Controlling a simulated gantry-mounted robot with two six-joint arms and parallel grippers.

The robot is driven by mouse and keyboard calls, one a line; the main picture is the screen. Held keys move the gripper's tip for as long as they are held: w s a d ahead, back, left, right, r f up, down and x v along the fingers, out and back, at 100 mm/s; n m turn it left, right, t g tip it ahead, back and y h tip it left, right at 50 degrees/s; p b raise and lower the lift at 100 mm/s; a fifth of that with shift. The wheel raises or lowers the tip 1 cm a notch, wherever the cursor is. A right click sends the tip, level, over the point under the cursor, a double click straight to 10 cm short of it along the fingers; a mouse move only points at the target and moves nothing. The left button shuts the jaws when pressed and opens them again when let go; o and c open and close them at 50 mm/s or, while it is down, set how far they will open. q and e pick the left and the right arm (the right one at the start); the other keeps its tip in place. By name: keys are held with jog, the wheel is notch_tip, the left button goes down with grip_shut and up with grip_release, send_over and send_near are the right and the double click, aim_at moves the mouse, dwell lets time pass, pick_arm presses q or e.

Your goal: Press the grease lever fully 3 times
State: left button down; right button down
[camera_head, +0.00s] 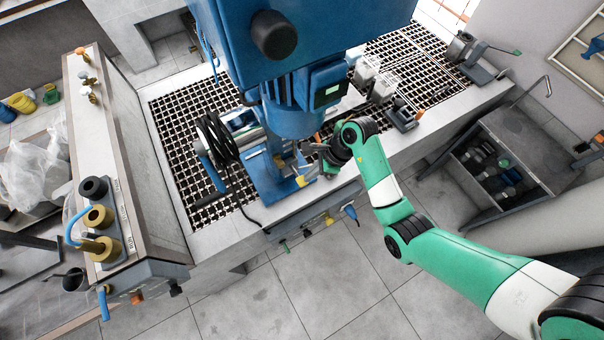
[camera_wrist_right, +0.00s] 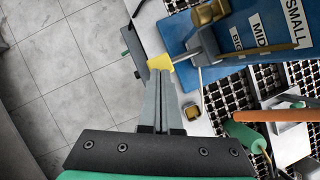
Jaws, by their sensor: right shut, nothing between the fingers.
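My right gripper (camera_head: 312,152) is beside the foot of the blue machine in the head view. In the right wrist view its grey fingers (camera_wrist_right: 163,75) are closed together and empty. A yellow tab (camera_wrist_right: 160,62) on a thin rod lies right at the fingertips; I cannot tell whether they touch. The rod leads to a grey block beside a brass cylinder (camera_wrist_right: 207,12) on a blue base (camera_wrist_right: 240,35) labelled SMALL, MID and BIG. The tab looks like the end of a lever, but no label marks it as the grease lever. My left gripper is out of view.
The blue machine (camera_head: 315,20) overhangs the black grating (camera_head: 200,120). A green-handled tool (camera_wrist_right: 245,135) and an orange bar (camera_wrist_right: 270,115) lie near the fingers in the wrist view. A green-tipped lever device (camera_head: 475,60) stands at far right. Bare tiled floor (camera_head: 330,280) fronts the bench.

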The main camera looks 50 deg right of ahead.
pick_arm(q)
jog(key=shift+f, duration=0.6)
pick_arm(e)
jog(key=shift+w+a+f, duration=0.15)
jog(key=shift+f, duration=0.3)
